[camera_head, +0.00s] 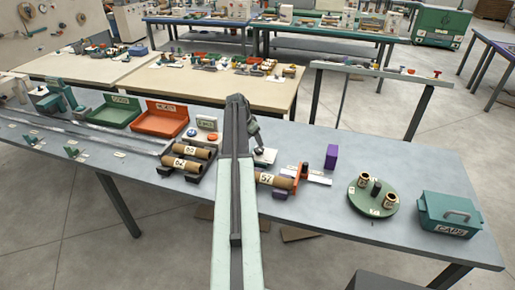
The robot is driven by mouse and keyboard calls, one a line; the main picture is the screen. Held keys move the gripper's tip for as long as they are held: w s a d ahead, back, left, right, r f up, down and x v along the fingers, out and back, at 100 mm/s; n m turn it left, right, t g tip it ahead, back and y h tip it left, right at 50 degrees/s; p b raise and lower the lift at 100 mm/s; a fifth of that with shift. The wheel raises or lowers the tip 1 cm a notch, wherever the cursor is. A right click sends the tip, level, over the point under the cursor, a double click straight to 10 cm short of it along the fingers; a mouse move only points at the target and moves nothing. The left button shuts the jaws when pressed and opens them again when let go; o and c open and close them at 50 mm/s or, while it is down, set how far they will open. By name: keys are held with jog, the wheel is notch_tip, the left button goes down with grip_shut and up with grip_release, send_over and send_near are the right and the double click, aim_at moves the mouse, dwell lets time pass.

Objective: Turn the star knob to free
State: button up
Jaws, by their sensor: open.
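I cannot make out the star knob for sure; it is too small to tell or hidden behind my arm. The winder's work area lies around the middle of the grey-blue table (330,222). A brown cardboard tube (277,181) with a number label lies there on dark supports, with an orange upright part (303,174) at its right end. My gripper (261,152) is small and partly hidden behind my arm, just above the table behind that tube. It is open, and I see nothing held in it.
Left are labelled tubes (187,160), a red tray (160,120) and a green tray (116,112). The table's front right is mostly clear.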

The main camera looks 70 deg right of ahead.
aim_at(259, 149)
jog(key=b+x, duration=0.7)
jog(key=x, duration=0.1)
jog(key=shift+w, duration=0.1)
jog(key=shift+r, duration=0.1)
jog(key=shift+a, duration=0.1)
grip_shut()
